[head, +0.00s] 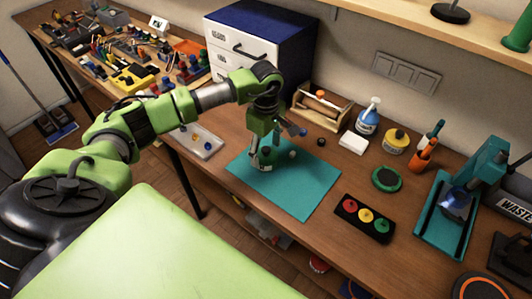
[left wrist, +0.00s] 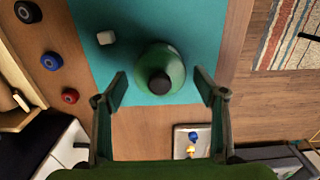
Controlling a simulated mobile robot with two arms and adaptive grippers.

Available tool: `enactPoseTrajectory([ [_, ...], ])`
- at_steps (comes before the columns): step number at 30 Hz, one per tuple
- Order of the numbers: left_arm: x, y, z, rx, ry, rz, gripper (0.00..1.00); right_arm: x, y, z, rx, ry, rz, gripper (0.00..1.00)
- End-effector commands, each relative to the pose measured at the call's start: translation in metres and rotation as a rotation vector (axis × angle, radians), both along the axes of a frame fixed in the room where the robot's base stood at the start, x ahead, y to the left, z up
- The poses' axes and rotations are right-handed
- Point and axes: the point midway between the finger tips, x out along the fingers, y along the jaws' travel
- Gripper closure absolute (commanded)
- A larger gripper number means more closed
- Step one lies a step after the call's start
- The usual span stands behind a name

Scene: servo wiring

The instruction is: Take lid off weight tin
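The weight tin, a round green container with a black knob on its lid, stands on the teal mat (head: 300,188). It shows clearly in the left wrist view (left wrist: 172,58), with the lid on. In the head view it is mostly hidden by my left gripper (head: 262,155). In the left wrist view the gripper's two fingers are spread wide, one to each side of the tin's knob, with nothing held between them. I cannot tell whether either finger touches the tin. My right gripper is not in view.
A small white cube (head: 292,154) lies beside the tin. Blue (left wrist: 51,60), red (left wrist: 69,95) and dark (left wrist: 27,11) round pieces lie off the mat. A pale tray (head: 207,153) holds small pieces. A black holder (head: 364,218) bears coloured discs. The mat's front is clear.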

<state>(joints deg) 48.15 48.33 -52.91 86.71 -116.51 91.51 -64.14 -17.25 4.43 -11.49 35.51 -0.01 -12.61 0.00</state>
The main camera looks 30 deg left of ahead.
Motion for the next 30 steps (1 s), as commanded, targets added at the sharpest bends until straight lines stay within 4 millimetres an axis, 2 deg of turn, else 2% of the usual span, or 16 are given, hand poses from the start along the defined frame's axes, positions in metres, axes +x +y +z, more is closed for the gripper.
enactPoseTrajectory([
  [1, 0.0, 0.0, 0.0, 0.0, 0.0, 0.0, 0.52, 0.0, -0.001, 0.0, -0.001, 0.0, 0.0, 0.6],
  [3, 0.0, 0.0, 0.0, 0.0, 0.0, 0.0, 0.71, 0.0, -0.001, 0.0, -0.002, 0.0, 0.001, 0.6],
  [14, 0.0, 0.0, 0.001, 0.0, -0.001, 0.0, 0.72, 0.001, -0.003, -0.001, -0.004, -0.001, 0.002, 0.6],
  [20, 0.001, 0.0, 0.012, 0.0, -0.005, -0.001, 0.72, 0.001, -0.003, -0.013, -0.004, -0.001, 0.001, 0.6],
  [23, 0.002, 0.001, 0.027, 0.001, -0.008, 0.0, 0.72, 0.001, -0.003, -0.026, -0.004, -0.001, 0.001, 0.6],
  [30, -0.041, -0.01, 0.081, 0.001, -0.009, -0.004, 0.72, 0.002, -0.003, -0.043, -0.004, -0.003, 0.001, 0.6],
])
